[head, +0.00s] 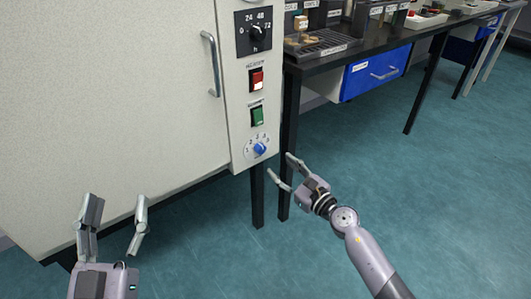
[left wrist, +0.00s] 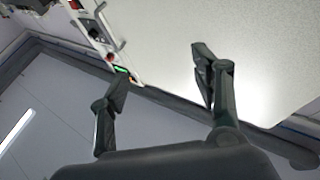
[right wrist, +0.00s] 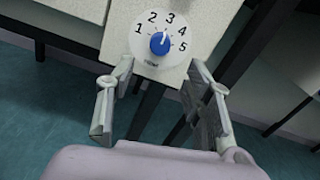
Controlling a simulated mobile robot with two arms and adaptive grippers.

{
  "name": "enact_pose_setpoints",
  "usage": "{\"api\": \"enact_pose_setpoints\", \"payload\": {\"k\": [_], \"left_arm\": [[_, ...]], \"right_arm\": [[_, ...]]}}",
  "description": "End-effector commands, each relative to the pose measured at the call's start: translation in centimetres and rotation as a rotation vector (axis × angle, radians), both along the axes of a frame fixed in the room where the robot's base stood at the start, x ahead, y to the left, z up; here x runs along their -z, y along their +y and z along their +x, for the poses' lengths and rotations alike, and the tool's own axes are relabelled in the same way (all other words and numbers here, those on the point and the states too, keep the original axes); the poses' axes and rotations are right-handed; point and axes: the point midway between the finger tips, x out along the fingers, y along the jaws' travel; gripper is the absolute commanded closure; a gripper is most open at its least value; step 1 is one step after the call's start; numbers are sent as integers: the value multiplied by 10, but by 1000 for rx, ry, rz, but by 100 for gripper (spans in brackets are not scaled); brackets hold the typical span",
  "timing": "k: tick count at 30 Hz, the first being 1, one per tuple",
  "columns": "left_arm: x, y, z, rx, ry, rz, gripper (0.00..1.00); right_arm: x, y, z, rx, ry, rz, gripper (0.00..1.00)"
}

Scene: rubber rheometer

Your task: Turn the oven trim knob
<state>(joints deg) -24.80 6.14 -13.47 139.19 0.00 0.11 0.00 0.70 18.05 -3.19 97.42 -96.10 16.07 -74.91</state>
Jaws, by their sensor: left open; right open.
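The oven trim knob (head: 260,149) is a small blue knob on a white dial numbered 1 to 5, low on the oven's control panel. In the right wrist view the blue knob (right wrist: 159,43) shows close up, its pointer mark toward the upper right, near 3 to 4. My right gripper (head: 281,170) is open and empty, just below and right of the knob, apart from it. Its fingers (right wrist: 160,100) frame the space under the dial. My left gripper (head: 118,212) is open and empty in front of the oven door, far left of the knob.
The panel also holds a black timer dial (head: 258,31), a red switch (head: 256,80) and a green switch (head: 257,116). The oven door handle (head: 211,64) sticks out on the left. A dark bench (head: 340,62) with blue drawers stands right of the oven. The floor in front is clear.

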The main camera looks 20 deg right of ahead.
Motion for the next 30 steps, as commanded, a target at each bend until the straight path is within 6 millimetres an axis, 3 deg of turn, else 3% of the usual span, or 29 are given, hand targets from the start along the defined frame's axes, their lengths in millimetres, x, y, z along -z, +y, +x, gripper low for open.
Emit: {"api": "enact_pose_setpoints", "payload": {"k": [6, 12, 26, 30], "left_arm": [[-15, 0, -9, 6, -101, -28, 41], [-34, 1, -22, 12, -227, -65, 41], [-46, 2, -31, 16, -297, -85, 41], [-46, 2, -31, 16, -296, -85, 41]], "right_arm": [[1, 16, 45, 0, -2, 4, 53], [1, 25, 70, 1, -1, 3, 53], [1, 29, 81, -1, 1, 1, 53], [1, 29, 81, 0, 0, 1, 61]]}}
